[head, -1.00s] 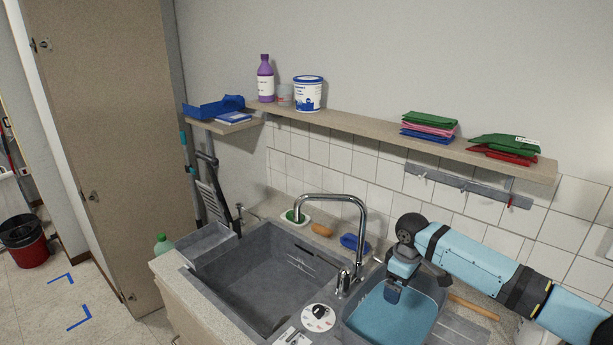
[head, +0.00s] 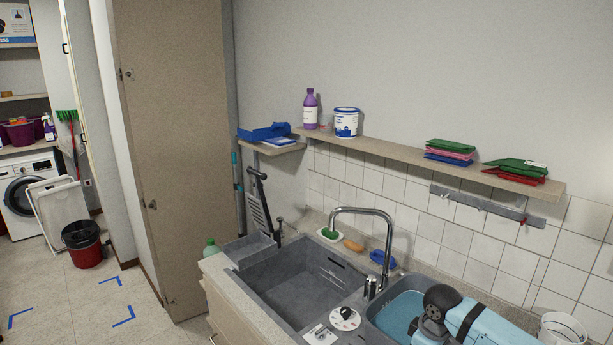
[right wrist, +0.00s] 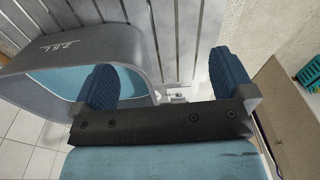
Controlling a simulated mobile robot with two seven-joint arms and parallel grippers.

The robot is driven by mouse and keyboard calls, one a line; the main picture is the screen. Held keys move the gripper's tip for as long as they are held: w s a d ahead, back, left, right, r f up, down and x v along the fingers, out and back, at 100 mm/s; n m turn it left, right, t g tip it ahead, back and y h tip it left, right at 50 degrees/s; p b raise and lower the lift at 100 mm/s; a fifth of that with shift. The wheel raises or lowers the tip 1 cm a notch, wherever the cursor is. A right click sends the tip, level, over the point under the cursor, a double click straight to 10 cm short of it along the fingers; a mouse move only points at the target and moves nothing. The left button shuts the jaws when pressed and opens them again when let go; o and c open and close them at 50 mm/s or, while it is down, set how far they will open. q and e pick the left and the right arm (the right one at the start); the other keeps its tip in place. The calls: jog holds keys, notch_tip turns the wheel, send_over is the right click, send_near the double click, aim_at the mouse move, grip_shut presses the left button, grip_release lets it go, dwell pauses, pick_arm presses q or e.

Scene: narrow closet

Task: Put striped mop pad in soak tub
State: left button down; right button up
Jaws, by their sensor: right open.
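The soak tub, taken to be the grey tub of blue water (head: 393,300), sits at the right of the sink. In the right wrist view a grey tub wall marked 25L (right wrist: 45,55) shows at the upper left, with blue water inside. My right gripper (right wrist: 165,82) is open, with two blue fingers apart and nothing between them. It is beside the tub, over grey slats. In the head view my right arm covers part of the tub and its fingers are hidden. I cannot make out a striped mop pad. My left gripper is not in view.
Folded cloths lie on the wall shelf, a green, pink and blue stack (head: 450,150) and a green and red stack (head: 515,170). A tall faucet (head: 388,235) rises beside the empty sink basin (head: 300,285). A white bucket (head: 562,328) stands at the lower right.

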jog(key=s+a+f+m+t+y, duration=0.1)
jog(key=s+a+f, duration=0.1)
jog(key=s+a, duration=0.5)
jog(key=s+a+f+t+y, duration=0.1)
jog(key=s+a+f, duration=0.15)
jog(key=s, duration=0.75)
jog(key=s+d+r+m+t+h, duration=0.1)
jog(key=s+d+r+m, duration=0.15)
jog(key=s+d, duration=0.45)
jog(key=s+d+r+m+h, duration=0.15)
jog(key=s+m, duration=0.25)
jog(key=s, duration=0.6)
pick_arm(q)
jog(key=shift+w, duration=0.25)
pick_arm(e)
jog(key=w+a+f+t+y, duration=0.1)
jog(key=w+f+t, duration=0.1)
jog(key=f, duration=0.2)
jog(key=w+a+f+t+y, duration=0.1)
jog(key=a+f+t, duration=0.1)
jog(key=f, duration=0.3)
jog(key=w+a+f+n+t+y, duration=0.1)
jog(key=w+a+f+t, duration=0.1)
jog(key=f+t, duration=0.1)
jog(key=shift+w+f+t, duration=0.3)
jog(key=shift+w+f, duration=0.05)
jog(key=shift+f, duration=0.55)
